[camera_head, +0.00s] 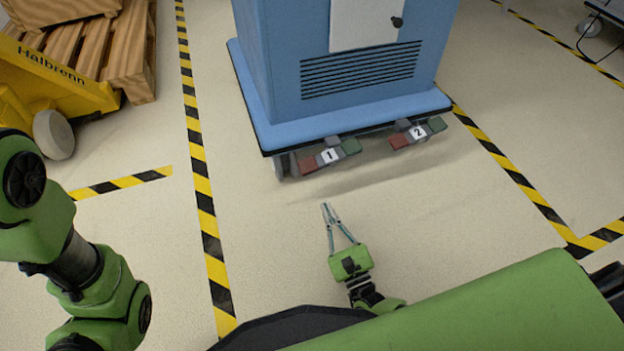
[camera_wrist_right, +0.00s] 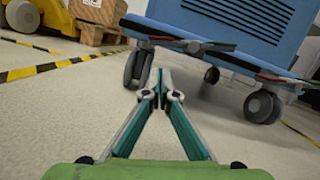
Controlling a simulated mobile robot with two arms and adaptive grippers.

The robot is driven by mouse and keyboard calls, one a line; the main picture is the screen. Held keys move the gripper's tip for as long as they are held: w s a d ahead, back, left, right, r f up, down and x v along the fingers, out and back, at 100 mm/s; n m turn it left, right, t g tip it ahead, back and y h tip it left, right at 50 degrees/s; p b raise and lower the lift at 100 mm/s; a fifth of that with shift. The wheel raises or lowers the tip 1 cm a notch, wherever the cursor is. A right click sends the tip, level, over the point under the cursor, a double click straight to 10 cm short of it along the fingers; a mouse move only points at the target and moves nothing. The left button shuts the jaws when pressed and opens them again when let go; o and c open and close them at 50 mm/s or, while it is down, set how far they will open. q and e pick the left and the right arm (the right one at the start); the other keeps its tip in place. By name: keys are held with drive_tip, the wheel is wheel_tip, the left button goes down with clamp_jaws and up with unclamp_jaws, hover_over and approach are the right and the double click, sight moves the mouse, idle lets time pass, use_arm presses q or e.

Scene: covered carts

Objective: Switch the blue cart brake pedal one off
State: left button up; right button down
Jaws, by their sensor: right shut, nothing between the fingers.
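The blue cart (camera_head: 283,131) stands ahead of me, with a vented panel above its base. Brake pedal one (camera_head: 330,156) sticks out under the cart's near edge at the left, with a red end, a white "1" plate and a green end. Brake pedal two (camera_head: 417,133) is further right, built alike. My right gripper (camera_head: 326,207) is shut and empty, in front of and apart from pedal one. In the right wrist view its fingertips (camera_wrist_right: 159,75) meet below the pedal edge (camera_wrist_right: 185,44). My left gripper is out of view; only my left arm shows.
A yellow pallet truck (camera_head: 50,85) and wooden pallets (camera_head: 125,50) stand at the left. Black and yellow tape (camera_head: 205,200) marks the floor. Cart wheels (camera_wrist_right: 138,68) show under the cart. The floor between my right gripper and the cart is clear.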

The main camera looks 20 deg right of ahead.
sight(330, 157)
drive_tip(key=b+x, duration=0.3)
drive_tip(key=x, duration=0.7)
drive_tip(key=shift+b, duration=0.35)
drive_tip(key=shift+s, duration=0.1)
